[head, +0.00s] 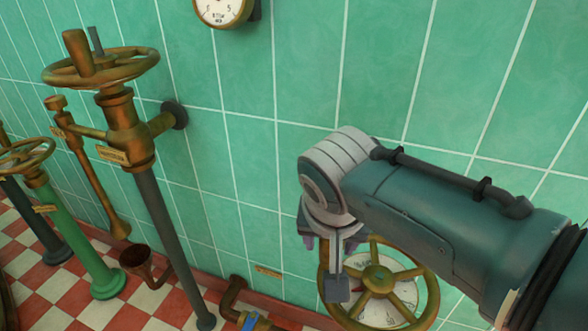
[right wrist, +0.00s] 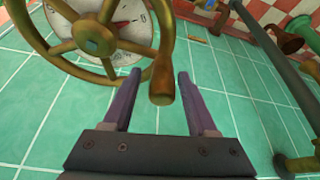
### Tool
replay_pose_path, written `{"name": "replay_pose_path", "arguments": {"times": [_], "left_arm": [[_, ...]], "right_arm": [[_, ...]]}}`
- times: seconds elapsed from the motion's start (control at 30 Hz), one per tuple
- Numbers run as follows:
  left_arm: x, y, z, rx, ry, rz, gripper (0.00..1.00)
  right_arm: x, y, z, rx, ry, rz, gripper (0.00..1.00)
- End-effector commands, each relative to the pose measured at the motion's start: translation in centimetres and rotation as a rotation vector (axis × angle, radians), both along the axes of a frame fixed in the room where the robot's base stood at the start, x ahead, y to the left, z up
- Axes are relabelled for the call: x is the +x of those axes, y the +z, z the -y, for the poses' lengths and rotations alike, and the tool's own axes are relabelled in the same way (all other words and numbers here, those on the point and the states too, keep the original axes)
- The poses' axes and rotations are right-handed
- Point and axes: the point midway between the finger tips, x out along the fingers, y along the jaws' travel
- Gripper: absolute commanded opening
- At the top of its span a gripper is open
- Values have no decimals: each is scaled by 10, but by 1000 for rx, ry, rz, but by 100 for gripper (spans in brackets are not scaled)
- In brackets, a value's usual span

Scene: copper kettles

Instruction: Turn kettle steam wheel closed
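A brass spoked wheel (head: 378,280) stands in front of a white dial at the lower right of the head view. In the right wrist view the wheel (right wrist: 95,36) fills the upper left, with its brass handle (right wrist: 163,80) sticking out toward the camera. My right gripper (right wrist: 158,76) is open, with one purple finger on each side of the handle and gaps showing. In the head view my right gripper (head: 330,246) is at the wheel's upper left; the wrist hides part of the rim and the handle. My left gripper is not in view.
A larger brass handwheel (head: 100,67) on a grey pipe stands at the left, with another handwheel (head: 24,154) on a green pipe beyond it. A gauge (head: 223,10) hangs on the green tiled wall. A blue-handled valve (head: 250,322) sits low near the wheel.

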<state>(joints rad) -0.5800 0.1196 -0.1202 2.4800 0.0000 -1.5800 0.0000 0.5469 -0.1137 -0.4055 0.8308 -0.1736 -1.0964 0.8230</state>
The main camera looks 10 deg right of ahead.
Motion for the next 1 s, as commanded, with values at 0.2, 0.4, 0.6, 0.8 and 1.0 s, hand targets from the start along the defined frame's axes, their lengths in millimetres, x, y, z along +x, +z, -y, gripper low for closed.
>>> {"name": "replay_pose_path", "arguments": {"times": [0.2,0.4,0.6,0.8,1.0], "left_arm": [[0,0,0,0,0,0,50],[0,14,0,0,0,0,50],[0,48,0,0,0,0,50],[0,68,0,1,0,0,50],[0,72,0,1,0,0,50]], "right_arm": [[0,0,-1,2,1,0,63],[-4,15,-3,3,1,0,63],[-18,53,-8,4,1,0,63],[-31,83,-12,3,0,0,63],[-36,93,-14,1,-1,0,63]]}}
